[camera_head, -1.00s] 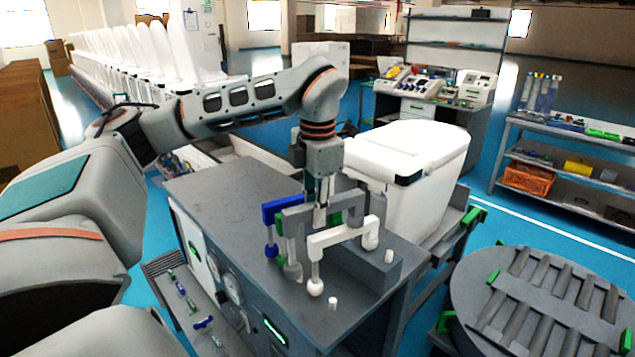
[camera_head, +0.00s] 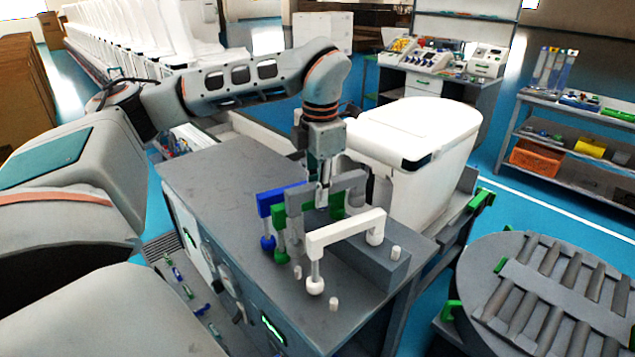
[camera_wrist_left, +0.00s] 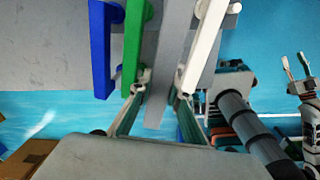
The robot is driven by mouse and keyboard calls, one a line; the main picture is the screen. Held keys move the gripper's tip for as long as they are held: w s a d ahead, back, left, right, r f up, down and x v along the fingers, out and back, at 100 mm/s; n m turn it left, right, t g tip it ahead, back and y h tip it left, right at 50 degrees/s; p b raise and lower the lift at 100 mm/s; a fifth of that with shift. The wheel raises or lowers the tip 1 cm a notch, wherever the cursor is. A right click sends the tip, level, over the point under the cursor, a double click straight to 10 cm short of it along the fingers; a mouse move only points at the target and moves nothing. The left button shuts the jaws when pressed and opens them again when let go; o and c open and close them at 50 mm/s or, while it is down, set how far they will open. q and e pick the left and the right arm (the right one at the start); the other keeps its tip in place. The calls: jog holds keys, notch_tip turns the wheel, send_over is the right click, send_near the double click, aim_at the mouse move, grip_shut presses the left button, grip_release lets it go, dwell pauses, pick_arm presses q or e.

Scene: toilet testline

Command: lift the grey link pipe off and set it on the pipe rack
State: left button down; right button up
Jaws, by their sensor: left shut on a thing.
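The grey link pipe (camera_head: 345,181) is a U-shaped bar with legs pointing down. My left gripper (camera_head: 322,197) comes from above and is shut on its crossbar. The bar also shows between my left fingers in the left wrist view (camera_wrist_left: 165,60). A short bare peg (camera_head: 297,272) stands on the bench below its near leg, so that leg is off its peg; its far end is partly hidden. A round grey stand (camera_head: 478,270) with several parallel slats is at the lower right; it may be the pipe rack.
A white pipe (camera_head: 345,230) stands close in front of the grey one. Green (camera_head: 281,222) and blue (camera_head: 268,208) pipes stand just behind and left. The grey bench (camera_head: 215,185) is clear at left. A white toilet (camera_head: 430,130) stands behind.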

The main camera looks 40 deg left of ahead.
pick_arm(q)
notch_tip(320, 180, down, 4)
jog(key=shift+f, duration=0.1)
dwell(0.4)
jog(key=shift+w, duration=0.25)
dwell(1.0)
